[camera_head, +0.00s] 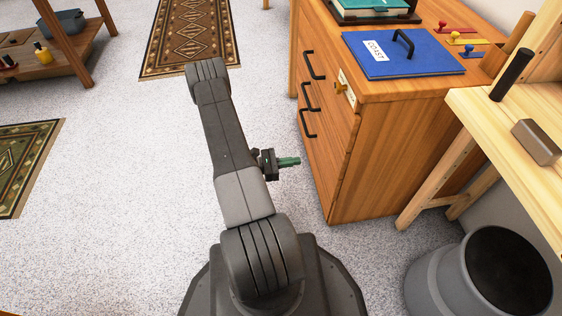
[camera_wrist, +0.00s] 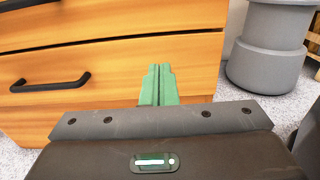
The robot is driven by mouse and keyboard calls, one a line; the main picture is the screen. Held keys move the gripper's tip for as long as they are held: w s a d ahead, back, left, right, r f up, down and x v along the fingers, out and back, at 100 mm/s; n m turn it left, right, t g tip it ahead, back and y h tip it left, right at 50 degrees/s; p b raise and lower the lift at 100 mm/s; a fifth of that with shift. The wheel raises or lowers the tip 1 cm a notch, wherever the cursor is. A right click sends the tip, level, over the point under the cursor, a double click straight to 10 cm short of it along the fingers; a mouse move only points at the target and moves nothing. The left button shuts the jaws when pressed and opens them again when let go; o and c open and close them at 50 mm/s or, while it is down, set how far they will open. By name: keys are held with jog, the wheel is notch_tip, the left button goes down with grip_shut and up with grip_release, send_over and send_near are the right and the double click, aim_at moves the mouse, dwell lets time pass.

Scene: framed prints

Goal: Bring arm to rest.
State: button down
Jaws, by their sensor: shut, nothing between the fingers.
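My arm stretches up the middle of the head view and folds back, with my gripper (camera_head: 288,162) beside its upper link. The gripper's green fingers are shut together and hold nothing. In the wrist view the green fingers (camera_wrist: 158,84) show pressed together in front of a wooden drawer front. The gripper is over the floor, left of the wooden cabinet (camera_head: 385,150), with a visible gap between them in the head view.
The cabinet has black handles (camera_head: 309,122) and a blue "COAST" binder (camera_head: 403,53) on top. A light wooden bench (camera_head: 480,108) and a grey bin (camera_head: 440,275) stand at right. A patterned rug (camera_head: 190,35) lies at the back. The floor to the left is largely clear.

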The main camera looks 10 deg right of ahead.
aim_at(329, 157)
jog(key=shift+a, duration=2)
jog(key=d+b, duration=0.1)
jog(key=d, duration=1.3)
jog(key=shift+d, duration=0.1)
